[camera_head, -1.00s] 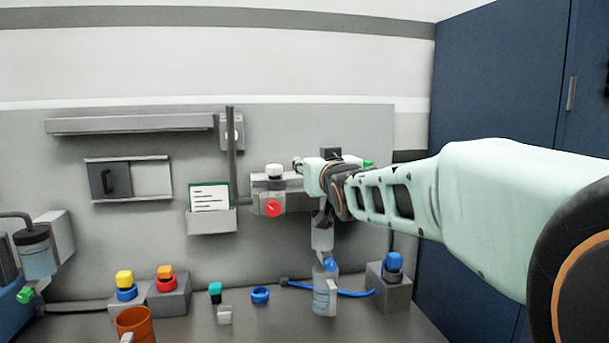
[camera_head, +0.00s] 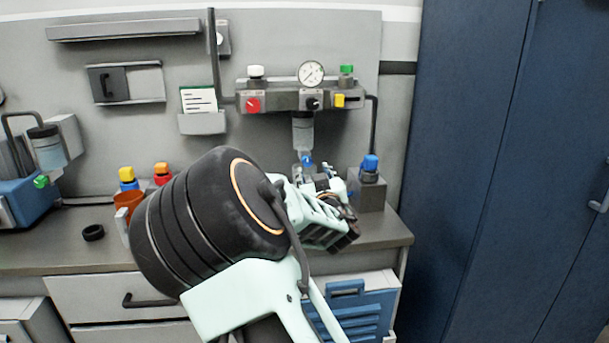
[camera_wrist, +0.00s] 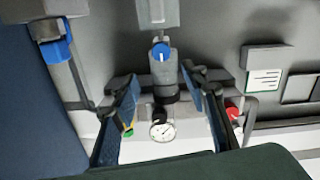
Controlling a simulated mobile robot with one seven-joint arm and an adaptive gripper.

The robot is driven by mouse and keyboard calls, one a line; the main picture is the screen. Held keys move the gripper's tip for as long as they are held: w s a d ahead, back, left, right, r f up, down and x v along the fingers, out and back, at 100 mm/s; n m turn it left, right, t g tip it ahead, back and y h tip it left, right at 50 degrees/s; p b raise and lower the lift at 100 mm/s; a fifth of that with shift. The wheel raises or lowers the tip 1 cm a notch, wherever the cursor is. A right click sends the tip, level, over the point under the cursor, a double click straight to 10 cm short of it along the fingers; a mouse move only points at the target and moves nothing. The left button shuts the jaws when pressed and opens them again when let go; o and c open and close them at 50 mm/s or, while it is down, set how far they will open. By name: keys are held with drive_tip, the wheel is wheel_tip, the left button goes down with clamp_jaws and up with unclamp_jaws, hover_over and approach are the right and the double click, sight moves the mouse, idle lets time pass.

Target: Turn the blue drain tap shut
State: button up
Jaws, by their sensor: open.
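The blue drain tap (camera_head: 306,160) sits under the clear filter bowl (camera_head: 302,132) of the wall-mounted regulator unit. In the wrist view, which is upside down, the tap (camera_wrist: 160,52) is a round blue knob with a pale mark pointing along the bowl's axis. My gripper (camera_wrist: 161,80) is open, its fingers apart on either side of the bowl in that picture, with nothing held. The tap shows just beyond the fingertips, and no contact is visible. A clear bottle (camera_wrist: 157,12) is below the tap.
The unit carries a gauge (camera_head: 311,73), a red knob (camera_head: 253,105) and a yellow part (camera_head: 340,101). A blue knob (camera_head: 370,164) on a grey block stands right of the tap.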

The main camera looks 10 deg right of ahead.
sight(308, 162)
drive_tip(key=shift+n, duration=0.4)
drive_tip(key=w, duration=0.6)
drive_tip(key=w+f, duration=0.1)
drive_tip(key=w, duration=0.2)
drive_tip(key=shift+w+a+b, duration=0.1)
drive_tip(key=shift+w+b, duration=0.2)
clamp_jaws()
